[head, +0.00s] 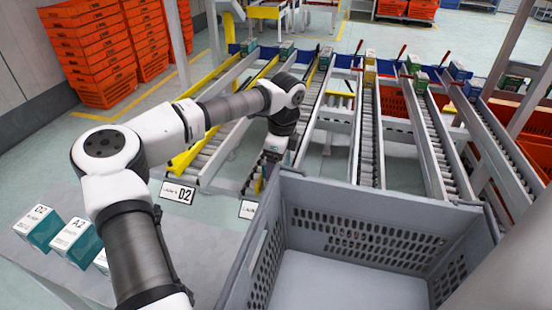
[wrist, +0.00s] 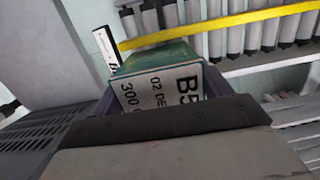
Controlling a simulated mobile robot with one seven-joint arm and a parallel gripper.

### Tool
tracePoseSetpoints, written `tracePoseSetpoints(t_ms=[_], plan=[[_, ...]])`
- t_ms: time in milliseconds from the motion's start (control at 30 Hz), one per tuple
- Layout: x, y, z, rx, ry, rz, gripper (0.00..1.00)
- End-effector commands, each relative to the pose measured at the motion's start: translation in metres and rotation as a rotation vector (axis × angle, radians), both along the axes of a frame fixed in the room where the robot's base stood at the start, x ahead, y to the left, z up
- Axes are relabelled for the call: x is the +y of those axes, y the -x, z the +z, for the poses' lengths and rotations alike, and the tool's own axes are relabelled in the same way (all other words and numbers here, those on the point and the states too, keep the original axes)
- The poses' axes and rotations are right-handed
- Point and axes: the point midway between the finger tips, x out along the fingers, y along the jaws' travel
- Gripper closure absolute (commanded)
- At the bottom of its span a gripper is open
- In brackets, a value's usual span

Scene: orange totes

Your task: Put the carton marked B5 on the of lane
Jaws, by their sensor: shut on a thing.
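The carton marked B5 (wrist: 163,85) is teal with a white label and shows in the wrist view, tilted, between the jaws of my gripper (wrist: 160,108). My gripper is shut on it. In the head view my gripper (head: 266,172) hangs at the near end of the roller lanes, just behind the grey tote's left rear corner. The held carton cannot be made out there. A lane sign reading D2 (head: 177,193) stands at the near end of the left lane.
The grey tote (head: 370,205) is empty and fills the front right. Cartons marked D2 (head: 38,226) and A2 (head: 76,243) stand on the grey surface at left, a third partly behind my arm. Several roller lanes (head: 370,140) run backward; orange totes (head: 95,50) are stacked behind.

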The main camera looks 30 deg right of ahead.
Motion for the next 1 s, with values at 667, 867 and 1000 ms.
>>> tracePoseSetpoints(t_ms=[667,867,1000], plan=[[-0.0001,-0.0003,-0.0005,-0.001,0.0,0.0,0.52],[-0.0002,-0.0003,0.0001,-0.001,0.001,0.0,0.19],[-0.0001,-0.0001,-0.0001,-0.001,0.001,0.0,0.01]])
